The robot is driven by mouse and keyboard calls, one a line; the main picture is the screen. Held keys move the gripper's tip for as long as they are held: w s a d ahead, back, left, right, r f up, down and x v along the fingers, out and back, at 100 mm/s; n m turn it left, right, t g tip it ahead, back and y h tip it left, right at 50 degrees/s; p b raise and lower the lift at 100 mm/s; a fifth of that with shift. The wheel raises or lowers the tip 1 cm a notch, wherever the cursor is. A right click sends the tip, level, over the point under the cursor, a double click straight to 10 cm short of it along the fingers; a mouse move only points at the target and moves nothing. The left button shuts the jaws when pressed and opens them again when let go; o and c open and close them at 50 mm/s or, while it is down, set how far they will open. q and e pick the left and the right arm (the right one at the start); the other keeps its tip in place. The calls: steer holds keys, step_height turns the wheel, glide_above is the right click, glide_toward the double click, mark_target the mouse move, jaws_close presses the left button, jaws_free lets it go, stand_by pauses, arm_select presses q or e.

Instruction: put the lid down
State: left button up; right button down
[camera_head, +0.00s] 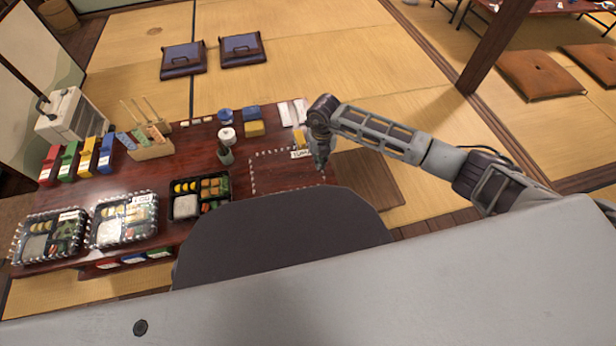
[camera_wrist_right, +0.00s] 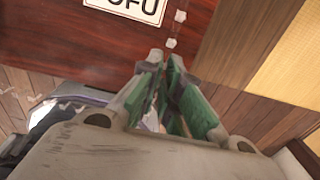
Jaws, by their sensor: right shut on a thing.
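The lid (camera_head: 252,172) is clear and shows mostly as a white dotted rim with a white label (camera_head: 300,154) near its far right corner. It is over the right part of the dark red table; I cannot tell whether it touches the top. My right gripper (camera_head: 320,165) is at the lid's right edge, shut on it. In the right wrist view, the green-padded fingers (camera_wrist_right: 167,62) are close together, and the label (camera_wrist_right: 138,8) and rim dots (camera_wrist_right: 171,43) lie just beyond the tips. My left gripper is not in view.
An open bento tray (camera_head: 183,210) with food stands left of the lid. Two trays with dotted clear lids (camera_head: 122,238) stand farther left. A dark green cup (camera_head: 226,156), a white pot (camera_head: 226,134) and yellow and blue blocks (camera_head: 254,128) are behind. Part of the table front is hidden by my body.

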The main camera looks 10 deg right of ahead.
step_height(320, 180, down, 3)
steer(key=shift+f+b, duration=0.1)
steer(key=shift+b, duration=0.45)
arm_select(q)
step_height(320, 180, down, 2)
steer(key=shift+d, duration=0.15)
arm_select(e)
steer(key=shift+f, duration=0.3)
steer(key=shift+f+b, duration=1)
steer(key=shift+f, duration=0.9)
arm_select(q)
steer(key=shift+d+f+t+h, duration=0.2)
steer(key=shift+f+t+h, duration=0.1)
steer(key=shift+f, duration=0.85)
arm_select(e)
steer(key=shift+f, duration=0.6)
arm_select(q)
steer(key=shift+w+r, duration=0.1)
arm_select(e)
steer(key=c, duration=1.6)
jaws_free()
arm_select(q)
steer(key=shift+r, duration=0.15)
